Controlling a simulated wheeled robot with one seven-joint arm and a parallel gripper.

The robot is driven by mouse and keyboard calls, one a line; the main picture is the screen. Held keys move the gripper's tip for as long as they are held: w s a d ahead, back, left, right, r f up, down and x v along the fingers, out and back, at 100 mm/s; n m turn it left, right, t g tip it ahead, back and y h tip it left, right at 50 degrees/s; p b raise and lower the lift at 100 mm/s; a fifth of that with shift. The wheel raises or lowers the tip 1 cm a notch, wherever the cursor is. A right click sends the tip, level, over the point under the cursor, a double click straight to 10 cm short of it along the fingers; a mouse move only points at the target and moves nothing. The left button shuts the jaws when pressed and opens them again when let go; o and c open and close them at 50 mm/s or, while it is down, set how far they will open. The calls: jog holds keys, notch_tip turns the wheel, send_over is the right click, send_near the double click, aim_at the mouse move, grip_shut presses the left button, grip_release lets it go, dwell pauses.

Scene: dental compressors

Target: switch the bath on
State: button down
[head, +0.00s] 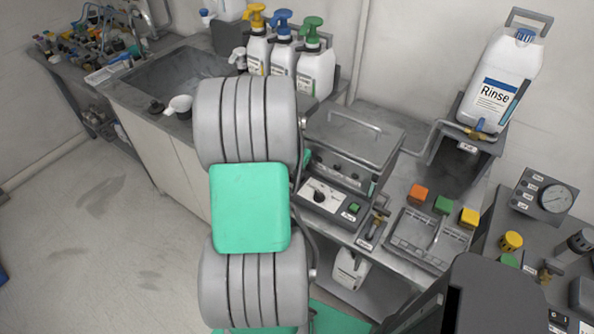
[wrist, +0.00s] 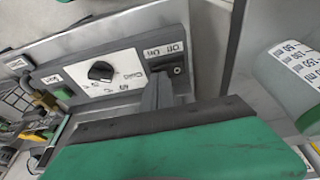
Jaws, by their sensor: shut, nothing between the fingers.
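The bath (head: 350,140) is a grey metal box with a handled lid, on the bench right of my arm in the head view. Its front panel (head: 328,199) has a black dial and a green button. In the wrist view the panel appears tilted, with the dial (wrist: 101,71), the green button (wrist: 63,94) and a dark switch (wrist: 178,69) beside an On/Off label (wrist: 165,50). My gripper (wrist: 158,82) is shut and empty, its dark fingertips right by the switch. I cannot tell whether they touch it. The head view hides the fingers behind my arm.
A Rinse jug (head: 497,90) stands on a raised stand at the right. Pump bottles (head: 315,70) stand behind the bath. A white labelled container (wrist: 290,75) is close on the right in the wrist view.

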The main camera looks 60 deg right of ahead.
jog(key=shift+s+f+t+b, duration=0.25)
jog(key=shift+f+t+b, duration=0.05)
jog(key=shift+f+b, duration=0.2)
jog(key=shift+a+r+p, duration=0.1)
jog(key=shift+r+p, duration=0.25)
jog(key=shift+w, duration=0.15)
jog(key=shift+w+d+r, duration=0.2)
jog(key=shift+w, duration=0.55)
